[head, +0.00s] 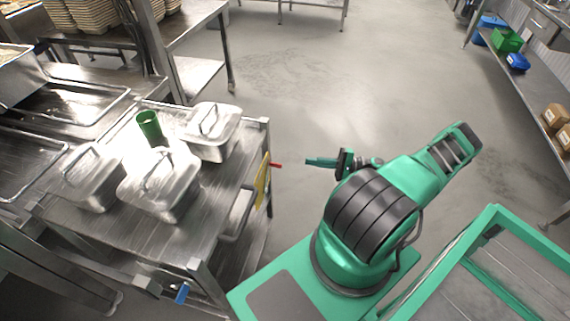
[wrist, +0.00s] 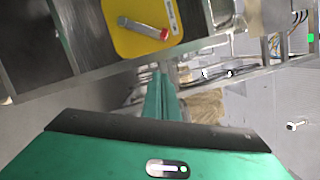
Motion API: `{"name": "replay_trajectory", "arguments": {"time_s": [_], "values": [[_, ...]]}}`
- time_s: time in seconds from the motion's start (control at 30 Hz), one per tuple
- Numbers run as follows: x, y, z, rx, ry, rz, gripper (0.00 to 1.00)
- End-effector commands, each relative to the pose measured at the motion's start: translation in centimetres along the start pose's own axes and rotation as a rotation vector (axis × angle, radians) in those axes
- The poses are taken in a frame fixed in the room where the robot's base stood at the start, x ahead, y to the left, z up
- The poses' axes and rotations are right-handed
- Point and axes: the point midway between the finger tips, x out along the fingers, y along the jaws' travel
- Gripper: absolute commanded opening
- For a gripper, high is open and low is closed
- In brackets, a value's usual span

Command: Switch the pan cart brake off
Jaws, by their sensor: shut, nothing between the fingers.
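The pan cart (head: 120,240) is a steel cart at the left of the head view. On its right side is a yellow plate (head: 262,183) with a brake lever whose red tip (head: 275,166) sticks out toward my gripper. In the wrist view the yellow plate (wrist: 130,42) is at the top, and the grey lever (wrist: 140,27) lies across it, slightly tilted, red end to the right. My gripper (head: 309,161) is shut and empty, a short gap to the right of the lever. In the wrist view its green fingers (wrist: 158,75) are together, below the plate.
Several lidded steel pans (head: 212,132) and a green cup (head: 150,128) stand on the cart. A cart handle (head: 238,214) juts out near the plate. A shelf with green and blue bins (head: 507,40) is at the far right. The floor beyond is clear.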

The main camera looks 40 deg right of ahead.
Motion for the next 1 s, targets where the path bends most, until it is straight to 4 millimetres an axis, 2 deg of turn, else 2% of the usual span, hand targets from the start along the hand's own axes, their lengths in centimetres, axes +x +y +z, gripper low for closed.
{"name": "replay_trajectory", "arguments": {"time_s": [0.27,0.43,0.57,0.97,1.0], "values": [[0.0,0.0,0.0,0.0,0.0,0.001,0.0],[1.0,-0.1,0.0,0.0,-0.001,0.001,0.0],[2.9,-0.1,0.0,0.002,-0.003,0.003,0.0],[10.4,0.0,0.1,0.002,-0.003,0.003,0.0],[10.3,0.0,0.8,0.002,-0.001,0.002,0.0]]}}
